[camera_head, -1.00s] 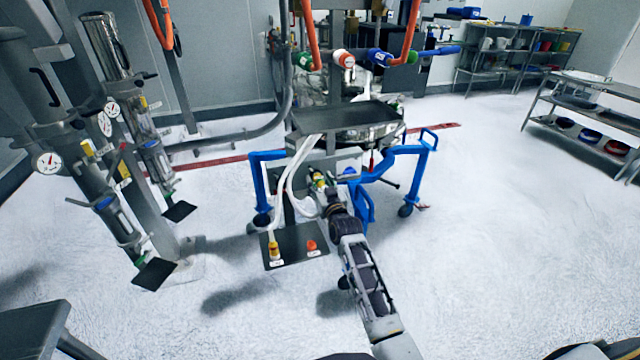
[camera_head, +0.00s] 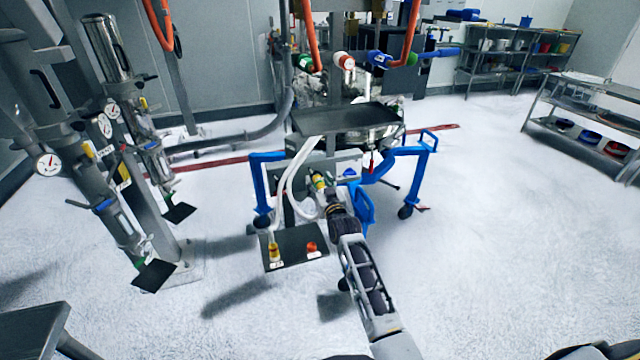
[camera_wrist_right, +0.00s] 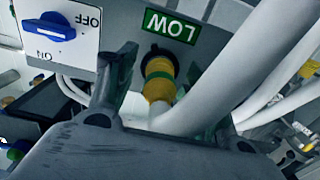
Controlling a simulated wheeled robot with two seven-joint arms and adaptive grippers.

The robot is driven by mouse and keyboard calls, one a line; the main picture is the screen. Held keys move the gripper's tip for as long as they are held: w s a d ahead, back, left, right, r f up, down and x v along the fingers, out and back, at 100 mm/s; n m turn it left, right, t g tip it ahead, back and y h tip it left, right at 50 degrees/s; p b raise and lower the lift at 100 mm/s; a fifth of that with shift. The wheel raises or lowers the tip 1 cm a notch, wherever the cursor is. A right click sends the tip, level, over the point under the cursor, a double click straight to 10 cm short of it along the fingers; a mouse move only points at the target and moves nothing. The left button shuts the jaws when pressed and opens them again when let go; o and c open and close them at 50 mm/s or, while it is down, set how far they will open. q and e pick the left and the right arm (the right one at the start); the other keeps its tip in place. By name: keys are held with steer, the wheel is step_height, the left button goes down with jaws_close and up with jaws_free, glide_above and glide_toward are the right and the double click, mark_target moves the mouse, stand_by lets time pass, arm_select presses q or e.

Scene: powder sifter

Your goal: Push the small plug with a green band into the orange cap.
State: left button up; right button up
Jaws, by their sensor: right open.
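The small yellow plug with a green band (camera_head: 319,181) sits at the front panel of the blue-framed machine. In the right wrist view the plug (camera_wrist_right: 158,82) is at the panel below the LOW label, with a white hose by its lower end. My right gripper (camera_wrist_right: 160,76) is open, with its fingers on either side of the plug; contact cannot be told. In the head view my right gripper (camera_head: 327,191) partly hides the plug. The orange cap (camera_head: 311,247) is on the dark low tray (camera_head: 291,261). My left gripper is out of view.
Another yellow fitting (camera_head: 274,251) stands on the tray, left of the cap. White hoses (camera_head: 292,190) hang beside the panel. A blue ON/OFF switch (camera_wrist_right: 48,27) is left of the plug in the wrist view.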

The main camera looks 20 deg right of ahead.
stand_by(0.8)
steer(key=shift+p, duration=0.45)
jaws_close()
stand_by(0.4)
steer(key=shift+s, duration=0.1)
steer(key=shift+s+p, duration=0.55)
steer(key=shift+p, duration=0.05)
steer(key=shift+s, duration=0.2)
steer(key=shift+s+p, duration=0.3)
steer(key=shift+p, duration=0.1)
